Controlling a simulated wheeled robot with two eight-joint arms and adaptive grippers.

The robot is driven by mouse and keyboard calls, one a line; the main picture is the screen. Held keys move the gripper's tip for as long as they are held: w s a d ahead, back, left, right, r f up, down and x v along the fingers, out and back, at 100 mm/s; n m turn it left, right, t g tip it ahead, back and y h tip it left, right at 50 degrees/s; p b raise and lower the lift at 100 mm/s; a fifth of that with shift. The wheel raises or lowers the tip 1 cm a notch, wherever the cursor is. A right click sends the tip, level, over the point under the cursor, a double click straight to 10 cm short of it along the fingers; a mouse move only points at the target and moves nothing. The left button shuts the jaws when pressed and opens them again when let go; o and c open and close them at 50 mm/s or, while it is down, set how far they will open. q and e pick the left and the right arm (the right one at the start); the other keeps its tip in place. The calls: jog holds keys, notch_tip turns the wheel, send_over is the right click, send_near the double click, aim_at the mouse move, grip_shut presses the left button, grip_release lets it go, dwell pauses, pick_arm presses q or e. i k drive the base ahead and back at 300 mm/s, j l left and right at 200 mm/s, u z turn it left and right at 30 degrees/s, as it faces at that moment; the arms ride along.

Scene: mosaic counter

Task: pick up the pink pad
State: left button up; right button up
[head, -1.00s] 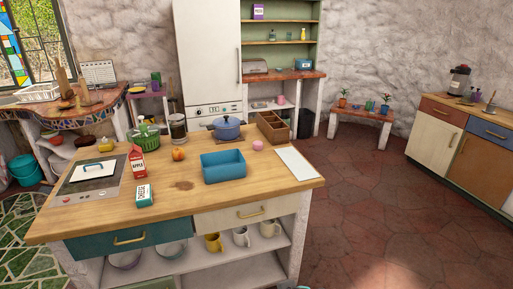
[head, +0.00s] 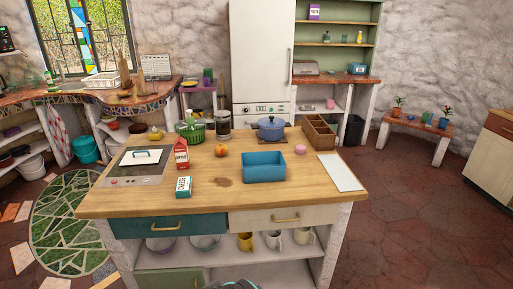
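A small round pink thing (head: 300,149), which looks like the pink pad, lies on the wooden top of the island counter (head: 145,204). It is just behind the right end of the blue tray (head: 264,168) and in front of the wooden divided box (head: 319,133). Nothing covers it. Neither of my grippers is in view.
A blue pot (head: 270,129), a red carton (head: 181,154), an orange fruit (head: 221,151), a cheese box (head: 184,187) and a white sheet (head: 341,172) are also on the island. Another small pink thing (head: 331,103) is at the back counter. Open floor (head: 430,220) lies right.

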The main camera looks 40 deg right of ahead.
aim_at(300, 149)
jog(key=l+u, duration=0.25)
jog(key=l, duration=0.15)
jog(key=k+l+u, duration=0.1)
jog(key=l+u, duration=0.2)
jog(key=k+l+u, duration=0.25)
jog(key=l, duration=0.2)
jog(key=l+u, duration=0.3)
jog(key=k+l+u, duration=0.35)
jog(key=k+l, duration=0.4)
jog(key=l, duration=0.25)
jog(key=k+l+u, duration=0.1)
jog(key=k+l, duration=0.4)
jog(key=l, duration=0.2)
jog(key=k+l+u, duration=0.1)
jog(key=k+l, duration=0.45)
jog(key=l, duration=0.15)
